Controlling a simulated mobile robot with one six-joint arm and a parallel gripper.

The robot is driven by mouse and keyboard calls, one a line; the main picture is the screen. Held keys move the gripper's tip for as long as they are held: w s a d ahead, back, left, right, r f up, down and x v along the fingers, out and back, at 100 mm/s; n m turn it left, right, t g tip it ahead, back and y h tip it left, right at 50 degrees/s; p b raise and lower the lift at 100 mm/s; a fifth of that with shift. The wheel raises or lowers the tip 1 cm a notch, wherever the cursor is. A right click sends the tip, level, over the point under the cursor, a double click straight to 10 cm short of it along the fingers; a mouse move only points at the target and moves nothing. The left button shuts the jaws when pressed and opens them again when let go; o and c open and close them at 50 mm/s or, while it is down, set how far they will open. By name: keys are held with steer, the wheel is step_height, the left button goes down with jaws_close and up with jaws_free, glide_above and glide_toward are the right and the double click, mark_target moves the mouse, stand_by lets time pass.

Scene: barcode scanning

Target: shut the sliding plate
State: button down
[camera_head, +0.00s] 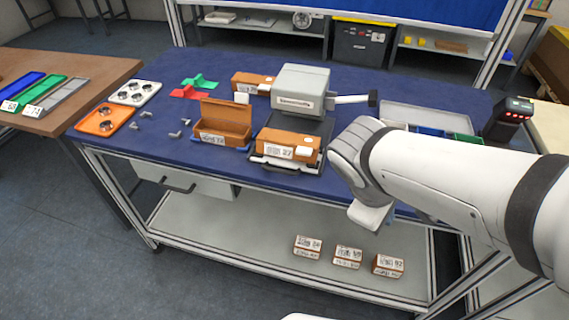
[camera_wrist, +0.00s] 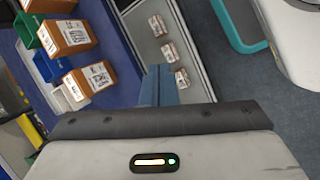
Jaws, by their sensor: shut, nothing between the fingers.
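The grey press-like device (camera_head: 301,88) stands on the blue bench top. Its dark sliding plate (camera_head: 322,131) sticks out toward the front edge, so it looks pulled out. A brown box (camera_head: 288,145) with a white label rests on the plate. My gripper (camera_head: 370,216) points down in front of the bench, to the right of the plate and apart from it. Its fingers also show in the wrist view (camera_wrist: 158,82), shut and empty. Brown boxes are at the upper left of the wrist view; the plate cannot be clearly made out there.
An open brown box (camera_head: 226,117) sits in a blue holder left of the plate. The device's lever (camera_head: 357,99) reaches right. A grey tray (camera_head: 440,118) and a black scanner (camera_head: 508,120) are at the right. Small boxes (camera_head: 347,257) lie on the lower shelf.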

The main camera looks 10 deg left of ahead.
steer(key=w+a+f+n+t+h+b, duration=0.2)
steer(key=a+f+n+b, duration=0.2)
steer(key=n, duration=0.2)
steer(key=n+t+y+b, duration=0.6)
steer(key=n+t+b, duration=0.4)
steer(key=n, duration=0.7)
glide_toward(278, 172)
steer(key=shift+t, duration=0.5)
steer(key=x, duration=0.4)
steer(key=f+b+x, duration=0.1)
steer(key=x, duration=0.1)
steer(key=shift+w+f, duration=0.1)
steer(key=shift+w, duration=0.2)
